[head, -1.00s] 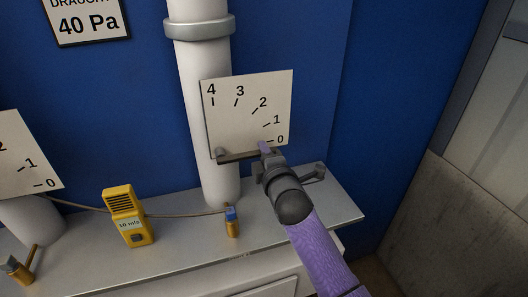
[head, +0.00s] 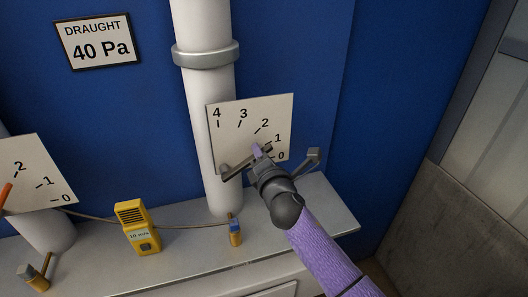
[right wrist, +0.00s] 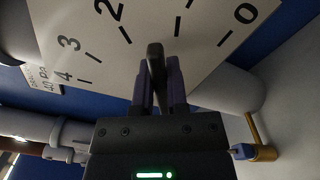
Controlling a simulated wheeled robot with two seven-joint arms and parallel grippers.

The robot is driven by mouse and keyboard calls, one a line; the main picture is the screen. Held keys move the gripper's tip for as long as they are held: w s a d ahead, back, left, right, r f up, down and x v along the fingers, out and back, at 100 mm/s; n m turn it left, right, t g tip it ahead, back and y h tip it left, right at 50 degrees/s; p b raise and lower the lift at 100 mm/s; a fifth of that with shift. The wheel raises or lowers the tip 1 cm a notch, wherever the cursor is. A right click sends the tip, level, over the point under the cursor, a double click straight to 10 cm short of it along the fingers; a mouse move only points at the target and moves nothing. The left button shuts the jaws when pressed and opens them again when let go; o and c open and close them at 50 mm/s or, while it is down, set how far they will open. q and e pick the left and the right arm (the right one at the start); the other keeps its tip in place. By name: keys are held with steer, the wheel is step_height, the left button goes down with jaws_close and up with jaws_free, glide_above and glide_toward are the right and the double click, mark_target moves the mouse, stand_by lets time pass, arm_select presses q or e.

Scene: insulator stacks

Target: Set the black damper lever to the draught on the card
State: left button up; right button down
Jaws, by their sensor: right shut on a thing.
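The draught card (head: 98,42) on the blue wall reads "DRAUGHT 40 Pa". The black damper lever (head: 238,165) pivots at the lower left of a white scale plate (head: 232,130) marked 0 to 4, in front of the white pipe. The lever tilts up to the right, its end near the 1 mark; the exact reading is hard to tell. My right gripper (head: 262,156) is shut on the lever's outer part. In the right wrist view the lever (right wrist: 155,62) stands between the two fingers, before the scale plate (right wrist: 150,18). My left gripper is out of view.
A yellow meter (head: 137,228) stands on the grey ledge (head: 195,262), with a cable running to a small brass fitting (head: 235,232). A second scale plate (head: 32,165) with an orange lever (head: 5,194) is at the left edge. A brass-and-grey valve (head: 38,274) is lower left.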

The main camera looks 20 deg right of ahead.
mark_target(236, 134)
steer(key=a+r+n+p, duration=0.2)
steer(key=n, duration=0.1)
steer(key=shift+r+p, duration=0.3)
steer(key=shift+r, duration=0.05)
steer(key=n+p, duration=0.1)
steer(key=a+r+n, duration=0.1)
steer(key=shift+a+n+p, duration=0.25)
steer(key=shift+n+p, duration=0.1)
steer(key=shift+n, duration=0.05)
steer(key=shift+a+n+p, duration=0.3)
steer(key=shift+a+n, duration=0.1)
steer(key=shift+n, duration=0.2)
steer(key=c, duration=0.6)
jaws_free()
steer(key=shift+c, duration=0.2)
